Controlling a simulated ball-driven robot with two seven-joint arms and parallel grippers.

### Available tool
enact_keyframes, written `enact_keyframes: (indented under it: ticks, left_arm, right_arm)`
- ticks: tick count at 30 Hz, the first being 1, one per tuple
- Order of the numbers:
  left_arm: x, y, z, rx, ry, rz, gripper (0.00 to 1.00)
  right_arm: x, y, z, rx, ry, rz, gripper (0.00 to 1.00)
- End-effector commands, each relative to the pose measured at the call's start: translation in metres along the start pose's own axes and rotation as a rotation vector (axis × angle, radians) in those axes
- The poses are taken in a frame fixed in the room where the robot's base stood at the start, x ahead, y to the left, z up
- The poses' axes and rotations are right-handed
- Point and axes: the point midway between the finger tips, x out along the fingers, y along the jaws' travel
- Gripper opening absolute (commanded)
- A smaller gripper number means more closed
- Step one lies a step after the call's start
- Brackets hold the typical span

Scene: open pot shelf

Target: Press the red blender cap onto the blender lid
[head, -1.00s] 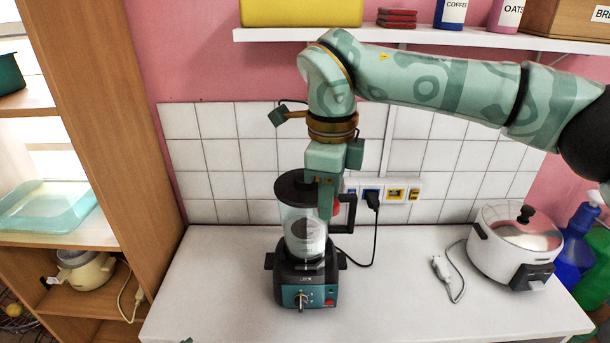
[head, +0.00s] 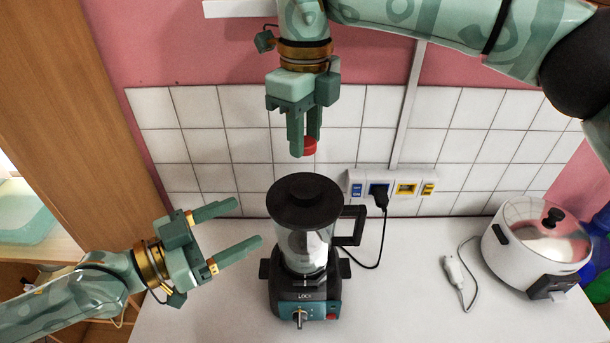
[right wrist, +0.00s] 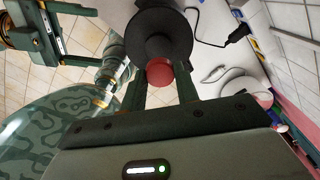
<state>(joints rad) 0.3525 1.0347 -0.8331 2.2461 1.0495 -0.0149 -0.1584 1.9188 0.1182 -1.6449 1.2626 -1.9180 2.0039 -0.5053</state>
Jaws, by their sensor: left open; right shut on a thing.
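The blender (head: 302,265) stands upright on the counter with its black lid (head: 304,198) on top of the clear jar. My right gripper (head: 304,150) is shut on the red blender cap (head: 309,147) and holds it above the lid, apart from it. In the right wrist view the cap (right wrist: 159,71) sits between the fingertips, with the black lid (right wrist: 156,35) beyond it. My left gripper (head: 248,226) is open and empty, to the left of the jar, with its fingers pointing toward it. The left gripper also shows at the upper left of the right wrist view.
A black cable runs from the wall sockets (head: 392,189) behind the blender. A white rice cooker (head: 536,245) and a loose white plug (head: 456,273) are on the right. A wooden shelf unit (head: 75,90) stands at the left.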

Motion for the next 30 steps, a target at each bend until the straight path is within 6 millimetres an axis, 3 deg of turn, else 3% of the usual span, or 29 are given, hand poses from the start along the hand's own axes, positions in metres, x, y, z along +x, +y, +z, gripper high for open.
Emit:
enact_keyframes:
  ticks: [17,23,30]
  left_arm:
    - [0.002,-0.007,-0.003,-0.021,0.013,-0.008,0.73]
    - [0.026,-0.006,-0.004,-0.025,0.017,-0.007,0.73]
    - [0.073,-0.007,-0.004,-0.023,0.015,-0.008,0.73]
  right_arm:
    - [0.001,-0.002,0.001,-0.002,0.001,0.001,0.1]
    - [0.001,-0.002,0.001,-0.002,0.001,0.001,0.1]
    - [0.001,-0.002,0.001,-0.002,0.001,0.001,0.1]
